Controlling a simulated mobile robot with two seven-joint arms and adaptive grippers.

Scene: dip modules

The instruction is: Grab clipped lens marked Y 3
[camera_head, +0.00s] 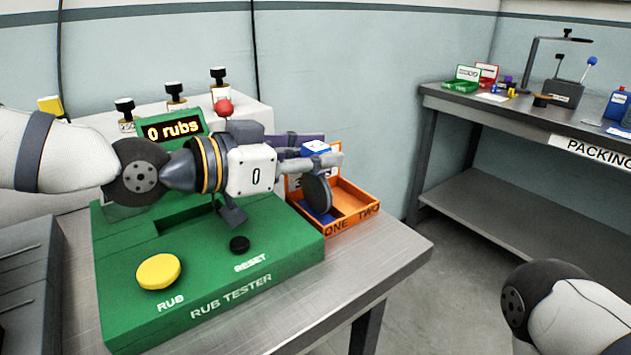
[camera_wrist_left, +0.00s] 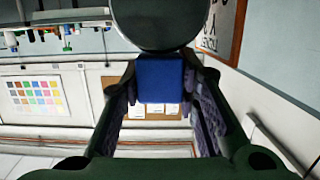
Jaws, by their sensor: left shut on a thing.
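My left gripper (camera_head: 318,158) is shut on a blue clip (camera_head: 315,148) that carries a round dark lens (camera_head: 318,193). The lens hangs below the fingers in the head view, over the left part of the orange tray (camera_head: 355,226). In the left wrist view the blue clip (camera_wrist_left: 160,80) sits between the two fingers, with the lens (camera_wrist_left: 160,22) beyond it. I cannot read any mark on the held lens. My right gripper is out of view; only part of my right arm shows at lower right.
The orange tray has compartments marked ONE and TWO; something blue (camera_head: 321,215) lies in the left one. The green rub tester (camera_head: 215,285) stands beneath my left arm. A packing bench (camera_head: 450,103) stands at the right, with open floor between.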

